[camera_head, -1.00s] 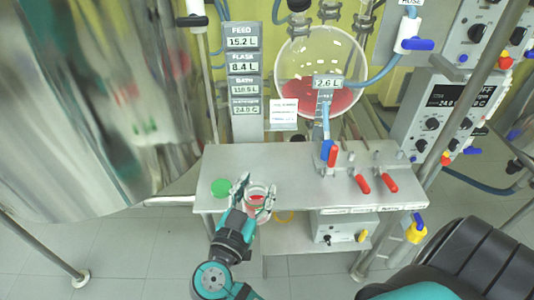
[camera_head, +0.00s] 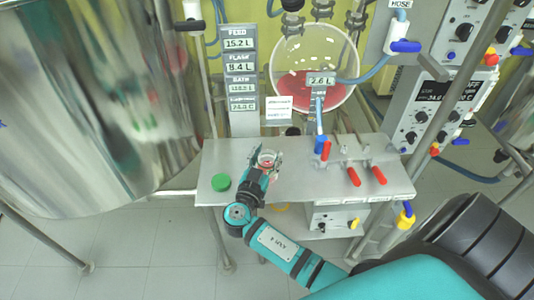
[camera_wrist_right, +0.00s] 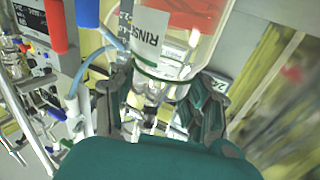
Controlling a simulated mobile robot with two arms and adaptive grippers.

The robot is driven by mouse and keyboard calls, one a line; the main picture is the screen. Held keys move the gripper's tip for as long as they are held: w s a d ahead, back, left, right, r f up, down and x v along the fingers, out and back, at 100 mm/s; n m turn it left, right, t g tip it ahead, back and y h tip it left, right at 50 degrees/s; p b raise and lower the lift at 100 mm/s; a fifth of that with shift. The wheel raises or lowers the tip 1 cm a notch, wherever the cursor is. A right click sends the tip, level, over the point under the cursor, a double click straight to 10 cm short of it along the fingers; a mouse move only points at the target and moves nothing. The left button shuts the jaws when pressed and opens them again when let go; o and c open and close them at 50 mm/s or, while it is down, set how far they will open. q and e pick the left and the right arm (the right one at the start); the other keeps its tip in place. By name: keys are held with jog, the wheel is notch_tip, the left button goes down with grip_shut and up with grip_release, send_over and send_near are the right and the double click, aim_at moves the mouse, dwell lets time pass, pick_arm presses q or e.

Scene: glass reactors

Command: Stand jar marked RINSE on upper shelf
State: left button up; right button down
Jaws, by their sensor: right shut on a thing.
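My right gripper (camera_head: 266,162) is shut on a clear jar (camera_head: 267,157) over the metal upper shelf (camera_head: 300,188). In the right wrist view the jar (camera_wrist_right: 178,66) sits between the dark fingers of the right gripper (camera_wrist_right: 165,100). Something reddish shows in or through the jar. I cannot tell whether its base touches the shelf. My left gripper is not in view.
A green disc-like lid (camera_head: 221,181) lies on the shelf left of the jar. Red-handled valves (camera_head: 354,176) and a blue hose fitting (camera_head: 319,147) stand to the right. A large steel vessel (camera_head: 90,100) fills the left. A lower shelf level holds a control box (camera_head: 335,217).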

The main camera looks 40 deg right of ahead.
jog(key=shift+f, duration=0.1)
jog(key=c, duration=0.6)
grip_release()
jog(key=shift+r, duration=0.2)
jog(key=b+v, duration=0.3)
jog(key=v, duration=0.9)
jog(key=shift+b, duration=0.3)
